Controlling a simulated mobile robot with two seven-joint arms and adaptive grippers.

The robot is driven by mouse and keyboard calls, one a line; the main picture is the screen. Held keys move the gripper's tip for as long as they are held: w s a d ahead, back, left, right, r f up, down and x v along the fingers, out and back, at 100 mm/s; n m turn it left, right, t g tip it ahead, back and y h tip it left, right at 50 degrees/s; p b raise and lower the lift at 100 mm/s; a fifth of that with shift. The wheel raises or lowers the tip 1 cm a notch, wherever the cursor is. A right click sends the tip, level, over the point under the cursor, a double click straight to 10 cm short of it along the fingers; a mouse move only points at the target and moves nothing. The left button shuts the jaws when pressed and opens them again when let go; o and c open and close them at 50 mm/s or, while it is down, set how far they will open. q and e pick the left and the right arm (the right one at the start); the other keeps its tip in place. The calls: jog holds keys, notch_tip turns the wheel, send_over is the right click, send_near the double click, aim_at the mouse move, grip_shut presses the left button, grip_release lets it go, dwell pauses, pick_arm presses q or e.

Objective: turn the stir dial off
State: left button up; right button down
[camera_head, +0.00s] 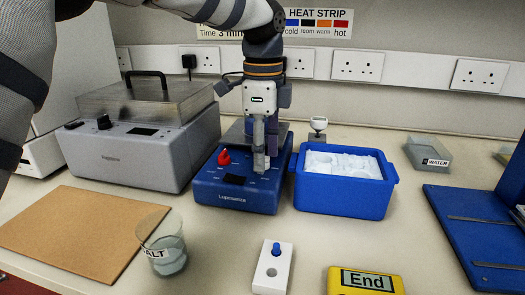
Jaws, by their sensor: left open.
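The blue stirrer (240,198) stands mid-bench, with a red dial (224,157) on the left of its sloped front panel and a dark display (234,180) below. No lettering naming the dial can be read. My left gripper (262,165) reaches down from above, open, with its fingers over the right part of the panel, to the right of the red dial and apart from it. The fingers cover that part of the panel, so I cannot tell whether a second dial sits between them or whether they touch anything. My right gripper is out of view.
A blue tub of white ice (340,205) stands close to the stirrer's right. A grey bath (140,158) is at left. In front are a salt beaker (165,250), a white block with a blue button (273,268) and a yellow End sign (365,283).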

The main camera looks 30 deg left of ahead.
pick_arm(q)
jog(key=shift+f, duration=0.3)
grip_shut()
